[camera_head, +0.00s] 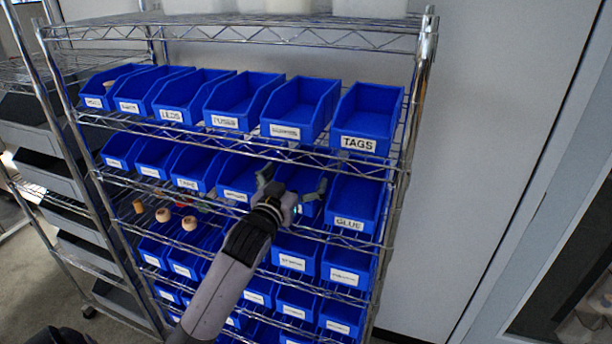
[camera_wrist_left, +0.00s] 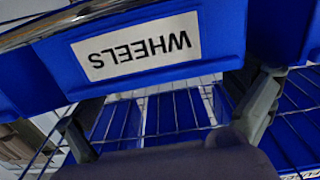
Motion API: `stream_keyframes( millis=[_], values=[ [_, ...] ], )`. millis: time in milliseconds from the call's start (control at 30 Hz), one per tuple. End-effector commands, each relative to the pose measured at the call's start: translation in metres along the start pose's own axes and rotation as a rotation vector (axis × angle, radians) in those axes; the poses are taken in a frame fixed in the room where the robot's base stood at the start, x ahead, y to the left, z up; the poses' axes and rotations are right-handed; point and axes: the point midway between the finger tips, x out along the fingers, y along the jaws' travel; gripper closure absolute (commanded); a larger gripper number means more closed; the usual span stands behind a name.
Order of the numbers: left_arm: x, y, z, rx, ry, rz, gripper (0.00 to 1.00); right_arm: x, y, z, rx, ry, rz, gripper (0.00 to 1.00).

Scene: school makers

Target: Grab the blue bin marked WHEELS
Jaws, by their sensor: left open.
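The blue bin marked WHEELS (camera_wrist_left: 137,46) fills the upper part of the left wrist view, its white label upside down there. In the head view the bin (camera_head: 297,177) is on the second shelf from the top of the bins, left of the GLUE bin; its label is hidden behind my gripper. My left gripper (camera_head: 292,184) is in front of this bin with its fingers spread. In the left wrist view the gripper (camera_wrist_left: 165,108) shows one finger on each side, below the label; whether they touch the bin I cannot tell. My right gripper is not in view.
A wire rack (camera_head: 240,36) holds rows of blue bins, with the TAGS bin (camera_head: 367,118) above and the GLUE bin (camera_head: 355,200) close at the right. A grey rack stands at the left.

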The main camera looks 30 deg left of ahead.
Motion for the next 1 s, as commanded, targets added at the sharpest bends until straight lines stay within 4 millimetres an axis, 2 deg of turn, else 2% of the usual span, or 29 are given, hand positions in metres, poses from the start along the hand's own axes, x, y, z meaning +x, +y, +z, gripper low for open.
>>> stream_keyframes(
  millis=[100,300,867,1000],
  values=[
    [0.0060,0.0004,-0.0003,0.000,0.001,0.001,0.00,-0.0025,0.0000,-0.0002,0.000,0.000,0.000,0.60],
    [0.0059,0.0004,0.0006,0.000,0.001,0.001,0.00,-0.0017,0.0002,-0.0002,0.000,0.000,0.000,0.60],
    [0.0056,0.0003,0.0009,0.000,-0.001,0.001,0.37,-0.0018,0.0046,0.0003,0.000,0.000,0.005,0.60],
    [0.0056,0.0003,0.0005,0.000,0.000,0.001,0.39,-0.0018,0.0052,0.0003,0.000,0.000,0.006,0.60]
  ],
)
